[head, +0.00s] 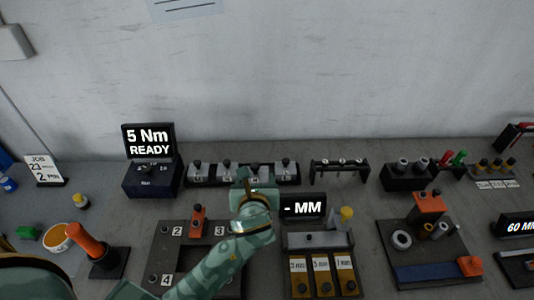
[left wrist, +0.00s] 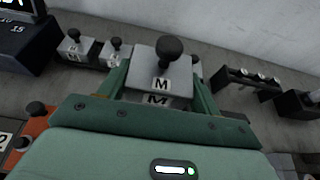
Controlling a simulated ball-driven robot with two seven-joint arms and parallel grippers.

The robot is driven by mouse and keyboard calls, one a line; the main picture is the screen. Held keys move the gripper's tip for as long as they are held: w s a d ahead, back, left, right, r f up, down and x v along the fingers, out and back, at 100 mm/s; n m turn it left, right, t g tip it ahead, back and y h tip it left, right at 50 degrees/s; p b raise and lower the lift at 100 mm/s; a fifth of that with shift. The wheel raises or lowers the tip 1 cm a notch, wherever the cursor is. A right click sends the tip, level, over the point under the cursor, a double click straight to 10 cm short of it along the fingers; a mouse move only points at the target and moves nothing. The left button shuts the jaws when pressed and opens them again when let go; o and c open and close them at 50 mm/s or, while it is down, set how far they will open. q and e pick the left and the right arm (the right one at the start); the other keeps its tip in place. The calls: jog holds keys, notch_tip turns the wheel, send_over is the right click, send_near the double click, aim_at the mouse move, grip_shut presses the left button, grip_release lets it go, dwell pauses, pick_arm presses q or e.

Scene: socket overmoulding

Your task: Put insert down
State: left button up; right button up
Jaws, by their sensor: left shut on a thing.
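My left gripper (head: 256,186) is shut on a grey block insert (left wrist: 160,84) with a black ball knob on top and an M label. Its two green fingers stand on either side of the block in the left wrist view. A second M label shows just below the block's own. In the head view the gripper is at the dark insert rack (head: 212,184) along the back, and it largely hides the held insert. Whether the insert rests in the rack or hangs just above it, I cannot tell. My right gripper is not in view.
Other grey inserts (head: 197,168) stand in the rack to the left, close to the gripper, and another (head: 283,168) to the right. A "- MM" display (head: 303,207) is close on the right. A numbered plate (head: 170,258) lies in front.

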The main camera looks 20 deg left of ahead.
pick_arm(q)
jog(key=shift+s+d+r, duration=0.1)
jog(key=shift+s+r, duration=0.05)
jog(key=shift+s, duration=0.2)
notch_tip(320, 180, up, 15)
jog(key=s+d+m+t+h, duration=0.1)
jog(key=s+d+m+h, duration=0.1)
jog(key=m+h, duration=0.3)
jog(key=shift+s+h, duration=0.3)
jog(key=shift+s, duration=0.05)
jog(key=shift+d, duration=0.1)
jog(key=shift+s, duration=0.1)
